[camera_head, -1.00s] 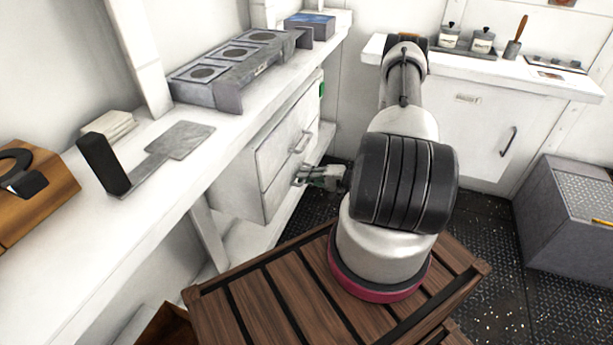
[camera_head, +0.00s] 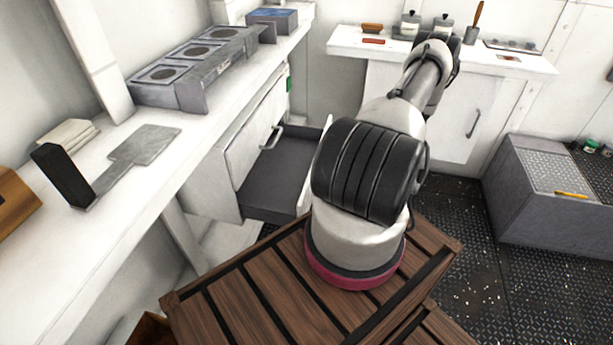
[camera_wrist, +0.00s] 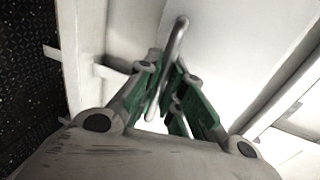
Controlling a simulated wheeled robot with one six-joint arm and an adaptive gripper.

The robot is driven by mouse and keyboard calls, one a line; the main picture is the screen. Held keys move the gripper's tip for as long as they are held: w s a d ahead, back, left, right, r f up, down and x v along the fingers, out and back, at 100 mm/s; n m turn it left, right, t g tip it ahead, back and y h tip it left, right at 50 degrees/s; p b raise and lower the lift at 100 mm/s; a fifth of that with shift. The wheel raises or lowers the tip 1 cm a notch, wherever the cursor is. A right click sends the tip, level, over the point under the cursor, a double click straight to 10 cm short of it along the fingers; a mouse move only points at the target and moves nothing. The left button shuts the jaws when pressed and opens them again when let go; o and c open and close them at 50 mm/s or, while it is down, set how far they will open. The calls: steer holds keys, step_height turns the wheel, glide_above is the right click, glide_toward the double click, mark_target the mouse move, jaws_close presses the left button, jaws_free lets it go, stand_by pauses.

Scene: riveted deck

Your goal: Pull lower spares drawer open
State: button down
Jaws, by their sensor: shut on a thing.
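The lower spares drawer (camera_head: 272,178) is pulled well out from under the left counter in the head view. Its dark grey, empty-looking inside shows, and my arm hides most of its white front. The upper drawer (camera_head: 247,138) above it is shut, with a metal handle (camera_head: 272,138). In the wrist view my gripper (camera_wrist: 168,78) has its green-padded fingers on either side of a metal bar handle (camera_wrist: 176,42) and is shut on it. The white panel behind the handle (camera_wrist: 220,45) fills the upper middle. My gripper is hidden behind my arm in the head view.
The left counter (camera_head: 150,190) carries a grey burner unit (camera_head: 190,65), a flat scraper-like tool (camera_head: 140,148) and a blue-topped box (camera_head: 281,20). A wooden slatted platform (camera_head: 260,290) is in front. A grey chest (camera_head: 540,200) stands right; dark floor lies between.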

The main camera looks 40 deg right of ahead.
steer(key=shift+f+v, duration=0.15)
steer(key=shift+v, duration=0.7)
steer(key=shift+f+v, duration=0.2)
steer(key=shift+v, duration=0.7)
steer(key=shift+f+v, duration=0.15)
steer(key=shift+v, duration=0.7)
steer(key=shift+s, duration=0.1)
steer(key=c, duration=1.5)
jaws_free()
steer(key=shift+c, duration=0.2)
steer(key=v, duration=1.2)
